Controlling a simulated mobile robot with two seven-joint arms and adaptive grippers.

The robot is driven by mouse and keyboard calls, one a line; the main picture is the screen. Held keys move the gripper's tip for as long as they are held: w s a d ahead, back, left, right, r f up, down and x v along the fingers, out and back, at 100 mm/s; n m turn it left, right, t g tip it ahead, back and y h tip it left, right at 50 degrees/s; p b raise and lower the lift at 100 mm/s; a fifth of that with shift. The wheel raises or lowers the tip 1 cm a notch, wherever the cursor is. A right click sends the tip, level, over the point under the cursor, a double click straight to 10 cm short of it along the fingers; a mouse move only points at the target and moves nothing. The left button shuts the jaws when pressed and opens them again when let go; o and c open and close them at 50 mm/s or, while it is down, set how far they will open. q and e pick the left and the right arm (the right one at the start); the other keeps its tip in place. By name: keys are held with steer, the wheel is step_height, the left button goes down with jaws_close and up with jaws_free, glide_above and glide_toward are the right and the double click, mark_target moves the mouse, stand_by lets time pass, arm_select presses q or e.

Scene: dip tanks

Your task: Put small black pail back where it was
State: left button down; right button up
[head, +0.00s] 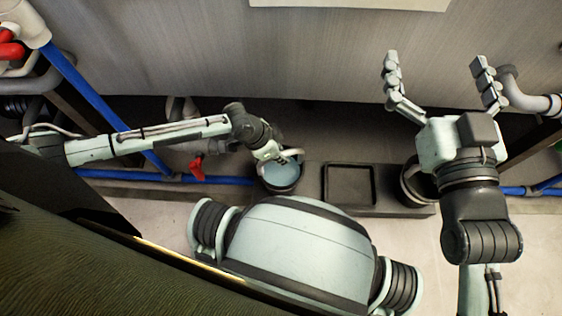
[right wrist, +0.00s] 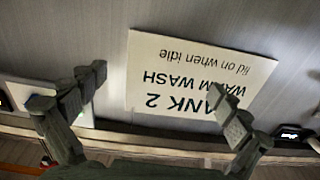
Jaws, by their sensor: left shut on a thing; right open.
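A small black pail (head: 282,187) with pale blue liquid or a pale blue inside is at the left end of a dark low ledge. My left gripper (head: 281,157) is at the pail's top and shut on it. The fingers hide part of the rim. I cannot tell whether the pail rests on the ledge or hangs just above it. My right gripper (head: 436,62) is open and empty, raised at the right in front of the grey tank wall; its spread fingers also show in the right wrist view (right wrist: 160,92).
The dark ledge (head: 312,184) has an empty square tray (head: 349,184) in its middle. Another dark round vessel (head: 408,187) at its right is partly hidden by my right arm. Blue pipes (head: 228,180) and a red valve handle (head: 197,168) lie left. A "TANK 2 WARM WASH" sign (right wrist: 190,75) hangs on the tank.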

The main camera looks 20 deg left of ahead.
arm_select(q)
steer(key=shift+w+d+f, duration=0.1)
steer(key=shift+f, duration=0.25)
step_height(320, 180, down, 3)
steer(key=shift+f+b, duration=0.2)
steer(key=shift+b, duration=0.4)
arm_select(e)
step_height(320, 180, up, 6)
steer(key=s+a+t+y, duration=0.1)
steer(key=s+t, duration=0.1)
steer(key=t, duration=0.1)
steer(key=shift+a+r+y, duration=0.2)
steer(key=shift+a+y, duration=0.15)
steer(key=shift+y, duration=0.05)
arm_select(q)
steer(key=shift+f, duration=0.1)
steer(key=c, duration=1.9)
jaws_free()
steer(key=shift+f, duration=0.15)
steer(key=o, duration=0.4)
arm_select(e)
steer(key=shift+r, duration=0.1)
